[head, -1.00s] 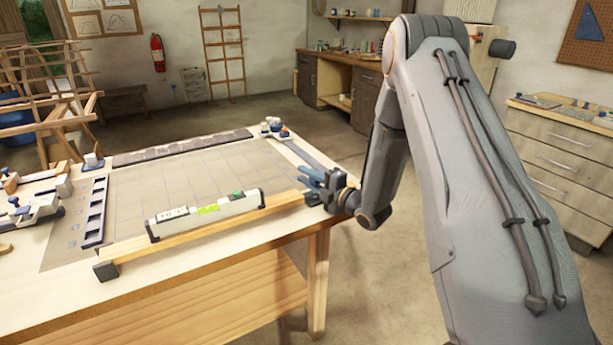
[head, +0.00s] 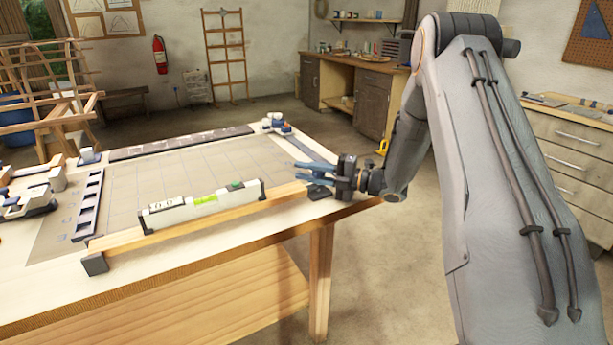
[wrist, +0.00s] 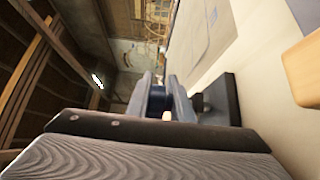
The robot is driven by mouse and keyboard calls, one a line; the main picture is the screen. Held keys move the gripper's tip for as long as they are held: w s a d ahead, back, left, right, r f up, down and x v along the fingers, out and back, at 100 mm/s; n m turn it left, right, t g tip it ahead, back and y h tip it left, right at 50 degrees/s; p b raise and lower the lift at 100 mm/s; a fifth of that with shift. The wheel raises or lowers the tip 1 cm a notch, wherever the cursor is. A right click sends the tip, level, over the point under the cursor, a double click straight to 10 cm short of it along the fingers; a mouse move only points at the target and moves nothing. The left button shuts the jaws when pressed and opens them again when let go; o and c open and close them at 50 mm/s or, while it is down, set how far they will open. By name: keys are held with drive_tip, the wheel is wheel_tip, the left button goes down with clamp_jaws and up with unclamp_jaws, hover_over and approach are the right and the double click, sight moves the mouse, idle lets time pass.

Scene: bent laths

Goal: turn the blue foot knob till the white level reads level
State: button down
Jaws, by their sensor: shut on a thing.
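The white level (head: 203,205) lies along the top of a wooden lath (head: 125,240) at the table's front edge. My gripper (head: 300,172) is at that end. In the wrist view, my gripper (wrist: 162,98) is shut on the blue foot knob (wrist: 156,97), beside the block. The fingers hide much of the knob.
Another dark block (head: 95,264) is under the lath's left end. A black slotted strip (head: 87,206) and clamps (head: 30,203) lie at the table's left. The gridded mat (head: 190,168) behind the level is mostly bare.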

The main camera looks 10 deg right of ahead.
drive_tip(key=shift+w+r+n+g+y, duration=0.1)
drive_tip(key=shift+r+n+g+y, duration=0.25)
drive_tip(key=shift+r+g, duration=0.2)
drive_tip(key=c, duration=1.7)
unclamp_jaws()
drive_tip(key=shift+f, duration=0.15)
drive_tip(key=shift+f, duration=0.1)
drive_tip(key=shift+b, duration=0.3)
drive_tip(key=b+v, duration=0.1)
drive_tip(key=v, duration=0.6)
drive_tip(key=shift+s+d, duration=0.3)
